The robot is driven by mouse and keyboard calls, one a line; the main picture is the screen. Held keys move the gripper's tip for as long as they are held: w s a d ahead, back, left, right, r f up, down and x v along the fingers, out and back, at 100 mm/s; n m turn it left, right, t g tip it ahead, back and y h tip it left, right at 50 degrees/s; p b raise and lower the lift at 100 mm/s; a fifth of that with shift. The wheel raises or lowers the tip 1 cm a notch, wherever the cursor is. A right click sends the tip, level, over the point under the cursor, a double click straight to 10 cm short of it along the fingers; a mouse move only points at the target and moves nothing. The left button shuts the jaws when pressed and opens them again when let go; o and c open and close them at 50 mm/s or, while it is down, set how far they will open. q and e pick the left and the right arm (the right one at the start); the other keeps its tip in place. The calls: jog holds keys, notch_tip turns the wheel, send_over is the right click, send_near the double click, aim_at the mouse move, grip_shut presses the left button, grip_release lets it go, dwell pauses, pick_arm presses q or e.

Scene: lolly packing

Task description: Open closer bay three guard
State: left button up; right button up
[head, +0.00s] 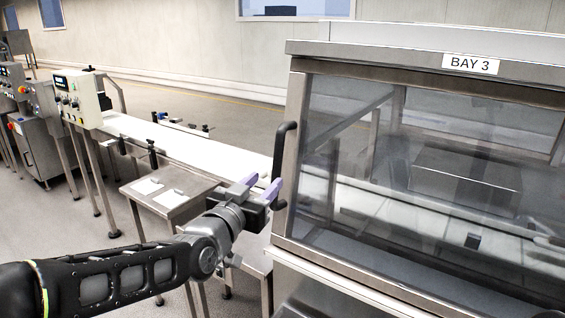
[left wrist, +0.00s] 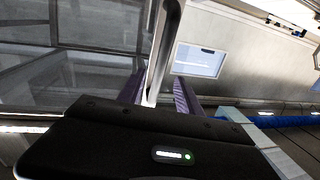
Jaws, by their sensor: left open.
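The bay three guard (head: 430,175) is a clear panel in a steel frame under a "BAY 3" label (head: 470,64). It looks closed. Its black handle (head: 284,150) is an upright bar on the frame's left side. My left gripper (head: 262,187), with purple fingers, is open at the lower part of the handle. In the left wrist view the handle (left wrist: 165,45) runs between the two fingers of the gripper (left wrist: 158,92). I cannot tell whether a finger touches it. My right gripper is not in view.
A white conveyor (head: 190,142) runs from the left into the bay. A small steel side table (head: 172,200) stands below it, close to my left arm. A control box (head: 78,98) stands at the far left. Open floor lies behind the conveyor.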

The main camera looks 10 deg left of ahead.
aim_at(275, 171)
pick_arm(q)
jog(key=shift+s+r, duration=0.1)
jog(key=shift+r, duration=0.05)
jog(key=shift+w+d+p, duration=0.25)
jog(key=shift+w+p, duration=0.05)
jog(key=shift+w, duration=1)
jog(key=shift+w+d+p, duration=0.2)
jog(key=shift+w+p, duration=0.15)
jog(key=shift+w, duration=0.9)
jog(key=shift+w+d+p, duration=0.25)
jog(key=shift+w+p, duration=0.05)
jog(key=shift+w, duration=1)
grip_shut()
